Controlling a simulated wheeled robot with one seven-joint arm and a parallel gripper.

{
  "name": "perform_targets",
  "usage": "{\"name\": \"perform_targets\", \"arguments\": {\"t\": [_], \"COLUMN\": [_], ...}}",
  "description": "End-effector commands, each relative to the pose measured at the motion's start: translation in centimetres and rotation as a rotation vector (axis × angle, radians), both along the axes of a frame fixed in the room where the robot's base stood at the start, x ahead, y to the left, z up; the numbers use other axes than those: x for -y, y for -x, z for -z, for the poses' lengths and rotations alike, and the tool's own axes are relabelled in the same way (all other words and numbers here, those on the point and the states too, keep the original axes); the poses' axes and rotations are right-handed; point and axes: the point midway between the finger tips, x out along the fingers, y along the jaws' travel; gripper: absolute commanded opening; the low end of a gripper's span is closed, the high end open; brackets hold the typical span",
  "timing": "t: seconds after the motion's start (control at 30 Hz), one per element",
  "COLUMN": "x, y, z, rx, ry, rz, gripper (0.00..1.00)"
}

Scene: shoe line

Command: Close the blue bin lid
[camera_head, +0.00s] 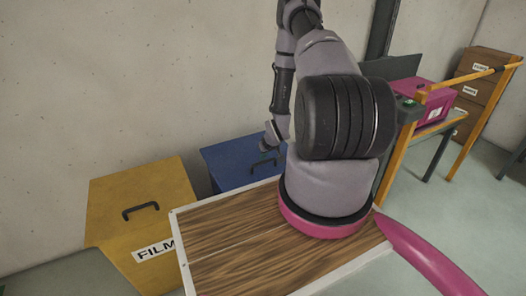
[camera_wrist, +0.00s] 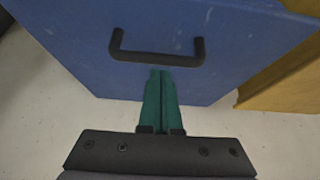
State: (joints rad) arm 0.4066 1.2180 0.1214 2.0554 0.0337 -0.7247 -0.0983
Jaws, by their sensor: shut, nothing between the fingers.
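The blue bin (camera_head: 228,158) stands against the wall in the head view, partly hidden by my arm. Its blue panel with a black handle fills the upper part of the wrist view (camera_wrist: 215,25). The black handle (camera_wrist: 155,57) spans the upper middle there, and it also shows in the head view (camera_head: 264,162). I cannot tell whether the lid is fully down. My gripper (camera_wrist: 160,73) has green fingers pressed together and empty. The fingertips appear just below the handle over the blue panel; contact is unclear. The fingers are not visible in the head view.
A yellow bin (camera_head: 133,192) labelled FILM stands left of the blue bin in the head view; its yellow side shows at the right in the wrist view (camera_wrist: 285,78). An orange-framed stand (camera_head: 398,160) with a magenta box (camera_head: 420,98) is at right.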

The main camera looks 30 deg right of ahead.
Motion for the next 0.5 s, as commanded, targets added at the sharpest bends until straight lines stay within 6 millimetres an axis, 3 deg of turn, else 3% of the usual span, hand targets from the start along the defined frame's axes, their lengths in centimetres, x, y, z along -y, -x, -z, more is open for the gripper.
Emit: {"name": "perform_targets", "arguments": {"t": [0.37,0.5], "x": [0.0,0.0], "y": [0.1,0.5], "z": [0.2,1.5], "rx": [0.000,-0.003], "ry": [0.000,-0.001], "rz": [0.000,0.002], "gripper": [0.00,0.00]}}
